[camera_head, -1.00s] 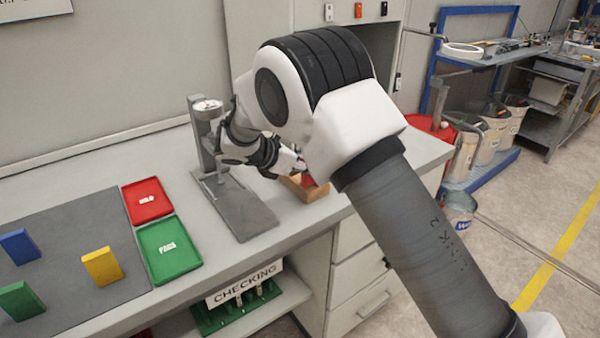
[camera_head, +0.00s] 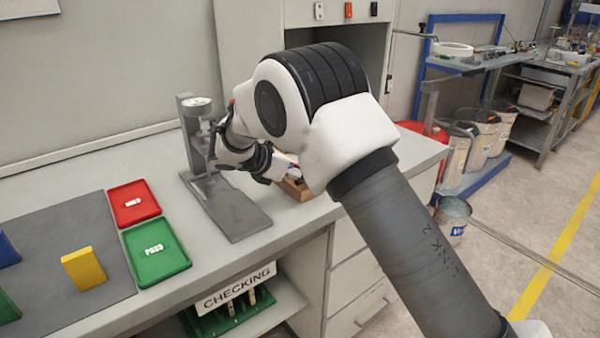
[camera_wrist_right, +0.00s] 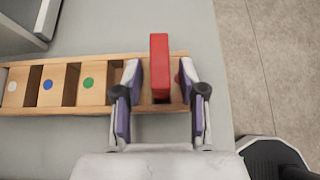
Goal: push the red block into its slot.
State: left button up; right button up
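The red block (camera_wrist_right: 159,65) stands up out of the end part of a wooden rack (camera_wrist_right: 48,108) in the right wrist view. A dark slot opening shows just below it, and its lower end is hard to see. My right gripper (camera_wrist_right: 159,78) is open, with one finger on each side of the block and a gap on both sides. A red dot (camera_wrist_right: 178,79) is partly hidden by the right finger. In the head view the rack (camera_head: 297,190) sits near the bench edge, and my right arm hides most of it. My left gripper is not in view.
Green (camera_wrist_right: 87,83), blue (camera_wrist_right: 47,85) and white (camera_wrist_right: 12,86) dots mark the rack's other sections. A grey gauge stand (camera_head: 228,212) is left of the rack. Red (camera_head: 125,212) and green (camera_head: 145,268) trays and a yellow block (camera_head: 83,269) lie farther left.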

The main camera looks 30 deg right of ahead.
jog(key=shift+a+r, duration=0.3)
jog(key=v, duration=1.1)
jog(key=shift+p, duration=0.3)
jog(key=shift+a, duration=0.1)
